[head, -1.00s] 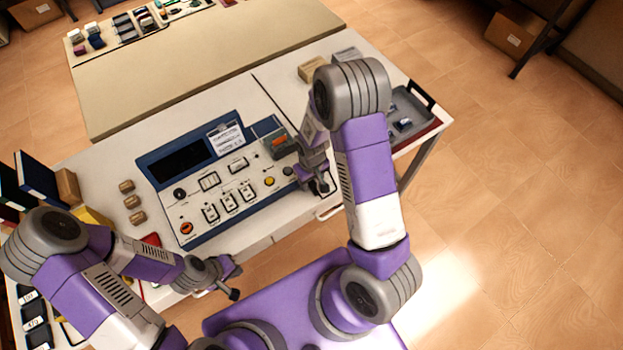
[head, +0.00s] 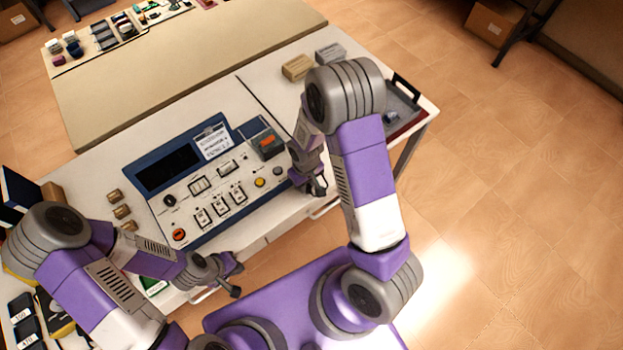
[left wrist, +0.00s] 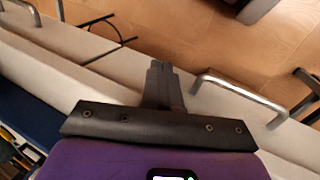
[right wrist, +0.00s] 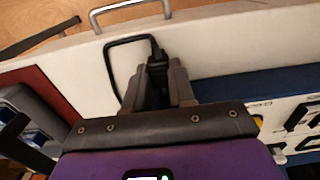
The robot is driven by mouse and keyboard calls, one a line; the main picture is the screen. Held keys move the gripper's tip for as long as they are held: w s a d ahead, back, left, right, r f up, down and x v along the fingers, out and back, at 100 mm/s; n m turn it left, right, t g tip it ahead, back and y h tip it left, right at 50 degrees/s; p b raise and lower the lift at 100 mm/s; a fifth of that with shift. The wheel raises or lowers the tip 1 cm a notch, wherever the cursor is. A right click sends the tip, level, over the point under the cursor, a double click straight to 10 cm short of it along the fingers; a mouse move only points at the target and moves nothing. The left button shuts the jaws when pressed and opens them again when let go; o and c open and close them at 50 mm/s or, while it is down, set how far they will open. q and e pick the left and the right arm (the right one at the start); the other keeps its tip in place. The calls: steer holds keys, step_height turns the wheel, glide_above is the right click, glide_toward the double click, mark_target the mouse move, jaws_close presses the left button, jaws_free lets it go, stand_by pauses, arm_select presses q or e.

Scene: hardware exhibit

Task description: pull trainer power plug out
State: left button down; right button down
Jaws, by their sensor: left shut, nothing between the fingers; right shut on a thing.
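The trainer (head: 215,185) is a blue-framed console with a pale panel, a dark display and several switches, on the white table. Its blue edge (right wrist: 225,88) shows in the right wrist view. My right gripper (head: 316,188) is by the trainer's right side. In the right wrist view, its fingers (right wrist: 162,82) are shut on the black power plug (right wrist: 156,72), from which a black cable (right wrist: 112,62) loops left. Whether the plug touches a socket is hidden. My left gripper (head: 236,278) is shut and empty before the table's front edge; its fingers (left wrist: 160,82) show in the left wrist view.
A grey tray (head: 400,103) stands on the table's right end, with two small boxes (head: 297,67) behind. Three small brown blocks (head: 121,211) lie left of the trainer. Metal handles (left wrist: 238,92) line the table front. Floor on the right is open.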

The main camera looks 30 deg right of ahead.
steer(key=shift+s, duration=0.15)
steer(key=c, duration=0.9)
jaws_free()
steer(key=shift+s, duration=0.1)
steer(key=shift+r, duration=0.25)
step_height(320, 180, up, 7)
steer(key=shift+r+p, duration=0.1)
steer(key=shift+p, duration=0.55)
